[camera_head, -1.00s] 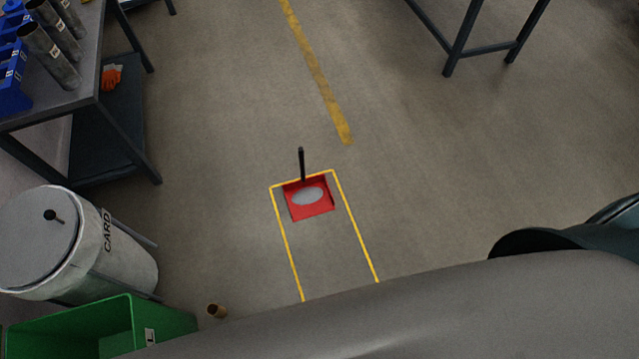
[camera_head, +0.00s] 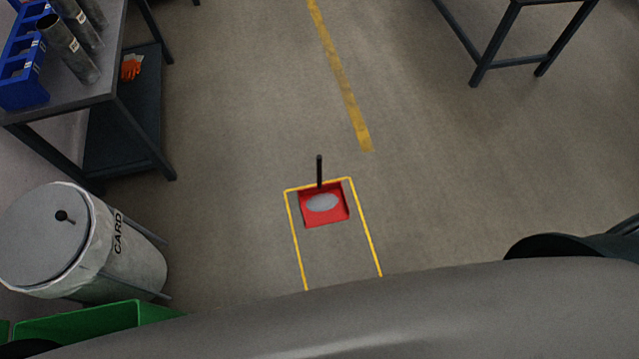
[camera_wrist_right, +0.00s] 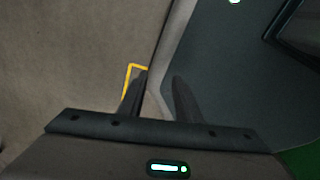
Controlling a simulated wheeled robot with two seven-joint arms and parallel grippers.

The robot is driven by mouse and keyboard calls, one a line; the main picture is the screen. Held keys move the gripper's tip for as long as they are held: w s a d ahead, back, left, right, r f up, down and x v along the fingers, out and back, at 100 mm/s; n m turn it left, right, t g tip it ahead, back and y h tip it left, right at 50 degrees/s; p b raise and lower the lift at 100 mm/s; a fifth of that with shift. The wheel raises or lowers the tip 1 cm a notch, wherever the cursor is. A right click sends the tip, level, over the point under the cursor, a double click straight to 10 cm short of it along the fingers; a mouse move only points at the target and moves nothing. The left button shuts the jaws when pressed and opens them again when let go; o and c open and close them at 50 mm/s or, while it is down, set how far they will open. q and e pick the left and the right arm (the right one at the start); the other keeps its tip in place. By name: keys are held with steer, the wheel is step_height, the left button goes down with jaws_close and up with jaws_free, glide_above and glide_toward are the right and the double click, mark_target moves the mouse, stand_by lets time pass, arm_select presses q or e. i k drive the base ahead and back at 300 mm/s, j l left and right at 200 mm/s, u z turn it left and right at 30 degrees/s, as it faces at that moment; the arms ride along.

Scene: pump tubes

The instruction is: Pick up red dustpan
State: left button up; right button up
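The red dustpan (camera_head: 339,216) is on the floor in the head view, at the far end of a yellow-taped outline (camera_head: 367,232). Its black handle (camera_head: 319,170) sticks up at its far side. A grey oval patch (camera_head: 322,203) shows in the pan. No gripper is near the dustpan in the head view. My right gripper (camera_wrist_right: 160,85) shows in the right wrist view with its two dark fingers apart and nothing visible between them. A yellow tape corner on the floor shows beyond the left finger, but the dustpan is not seen there. My left gripper is not in view.
A grey bin marked CARD (camera_head: 140,255) and a green crate (camera_head: 150,313) stand at the left. A workbench (camera_head: 108,90) with metal tubes and blue bins is at upper left. Table legs (camera_head: 497,42) are at upper right. Floor around the dustpan is clear.

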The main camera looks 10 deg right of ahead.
mark_target(321, 205)
steer(key=i, duration=0.95)
